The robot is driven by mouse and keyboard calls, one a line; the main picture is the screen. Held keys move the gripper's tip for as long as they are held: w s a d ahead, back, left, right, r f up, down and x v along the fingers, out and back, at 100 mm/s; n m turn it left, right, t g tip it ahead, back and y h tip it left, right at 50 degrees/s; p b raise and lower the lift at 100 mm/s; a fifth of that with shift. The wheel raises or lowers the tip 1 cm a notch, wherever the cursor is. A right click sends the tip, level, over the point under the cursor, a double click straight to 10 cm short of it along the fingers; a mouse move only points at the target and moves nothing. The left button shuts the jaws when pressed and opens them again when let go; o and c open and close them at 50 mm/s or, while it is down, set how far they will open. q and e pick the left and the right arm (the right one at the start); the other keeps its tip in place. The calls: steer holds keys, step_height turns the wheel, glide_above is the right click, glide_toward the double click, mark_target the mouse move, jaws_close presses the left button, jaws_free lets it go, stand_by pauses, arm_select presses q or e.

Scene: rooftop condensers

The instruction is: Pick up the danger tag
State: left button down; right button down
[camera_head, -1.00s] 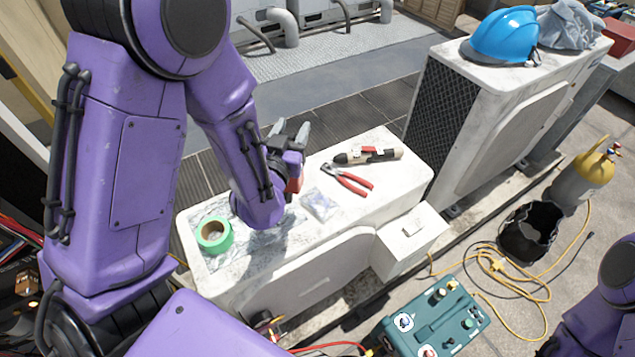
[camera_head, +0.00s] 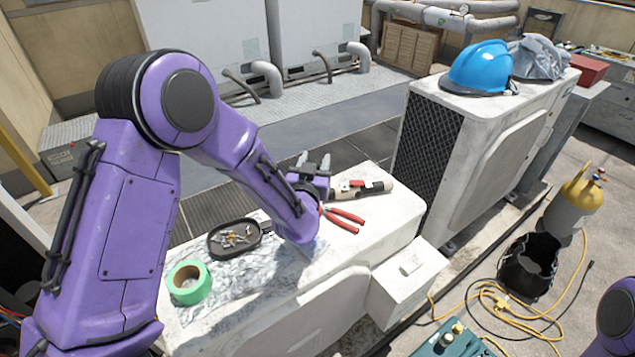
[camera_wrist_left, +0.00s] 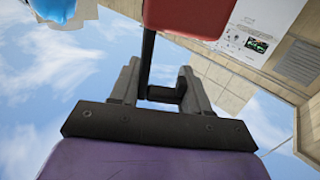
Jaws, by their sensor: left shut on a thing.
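My left gripper (camera_head: 314,166) is above the top of the low white condenser, near its far edge, with its fingers pointing up. It also shows in the left wrist view (camera_wrist_left: 158,88), where its fingers are closed around a black bar. The bar joins a red piece (camera_wrist_left: 190,15) at the top of that view. No print or lettering shows on the red piece, so I cannot tell whether it is the danger tag. No other tag can be made out on the condenser. My right gripper is out of view.
On the low condenser (camera_head: 400,215) are a green tape roll (camera_head: 189,282), a black tray (camera_head: 234,239) of small parts, red-handled pliers (camera_head: 345,220) and a tan-and-black tool (camera_head: 362,188). A taller condenser with a blue helmet (camera_head: 480,68) stands right. Yellow hose lies on the floor.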

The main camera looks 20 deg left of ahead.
arm_select(q)
steer(key=shift+w+f, duration=0.25)
steer(key=shift+f, duration=0.05)
steer(key=f+b, duration=0.4)
steer(key=shift+w+d, duration=0.1)
steer(key=shift+w, duration=0.1)
steer(key=c, duration=0.5)
jaws_free()
